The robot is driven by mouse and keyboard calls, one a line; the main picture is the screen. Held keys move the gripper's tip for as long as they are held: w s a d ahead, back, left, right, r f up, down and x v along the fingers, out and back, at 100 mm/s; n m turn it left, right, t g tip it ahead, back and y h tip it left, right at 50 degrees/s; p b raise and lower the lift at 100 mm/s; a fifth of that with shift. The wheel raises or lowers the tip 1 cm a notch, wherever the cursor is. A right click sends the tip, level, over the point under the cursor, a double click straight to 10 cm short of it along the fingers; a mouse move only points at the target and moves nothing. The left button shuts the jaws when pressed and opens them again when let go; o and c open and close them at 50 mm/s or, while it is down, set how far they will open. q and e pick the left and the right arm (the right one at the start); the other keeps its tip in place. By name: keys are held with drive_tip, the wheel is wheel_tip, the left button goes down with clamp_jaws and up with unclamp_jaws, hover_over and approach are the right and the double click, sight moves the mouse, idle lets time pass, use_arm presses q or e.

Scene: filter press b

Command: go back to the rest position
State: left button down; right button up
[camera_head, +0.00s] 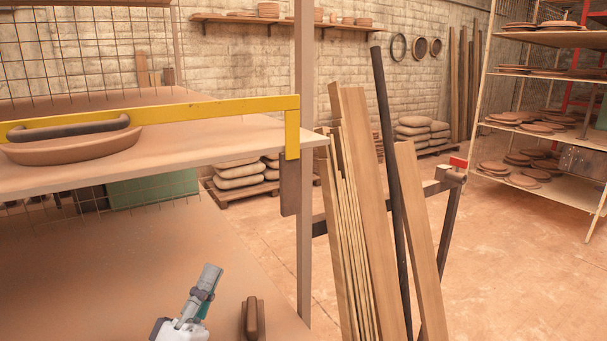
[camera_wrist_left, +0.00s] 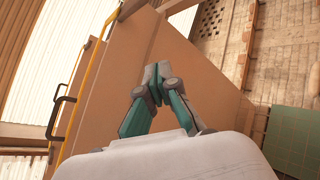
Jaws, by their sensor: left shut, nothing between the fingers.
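My left gripper (camera_head: 208,276) shows at the bottom of the head view, pointing up above the lower shelf board (camera_head: 120,270). In the left wrist view my left gripper (camera_wrist_left: 158,72) has its fingertips together with nothing between them. A wood-handled tool (camera_head: 252,318) lies on the board just right of the gripper, apart from it. My right gripper is not in view.
The upper shelf (camera_head: 220,143) with a yellow bar (camera_head: 200,108) and a brown dish (camera_head: 70,150) overhangs at left. A post (camera_head: 304,200), leaning planks (camera_head: 375,200) and a dark pole (camera_head: 390,150) stand to the right. Open floor (camera_head: 510,260) lies beyond.

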use_arm(q)
drive_tip(key=s+f+m+g+y, duration=0.25)
drive_tip(key=f+g+y, duration=0.2)
drive_tip(key=f, duration=0.55)
drive_tip(key=s+f+m+g+y, duration=0.1)
drive_tip(key=f+m+g+y, duration=0.3)
drive_tip(key=f, duration=0.6)
drive_tip(key=s+a+f+m+g+y, duration=0.25)
drive_tip(key=s+f+g, duration=0.4)
drive_tip(key=s, duration=0.45)
drive_tip(key=s+a+f+m+g+y, duration=0.1)
drive_tip(key=s+a+f+m+g, duration=0.2)
drive_tip(key=s+f+g, duration=0.55)
wheel_tip(320, 180, down, 22)
drive_tip(key=s+t, duration=0.3)
drive_tip(key=s+a+f+g, duration=0.2)
drive_tip(key=s+f, duration=1.5)
drive_tip(key=f, duration=0.1)
drive_tip(key=shift+a+f+m, duration=0.15)
drive_tip(key=shift+m, duration=0.15)
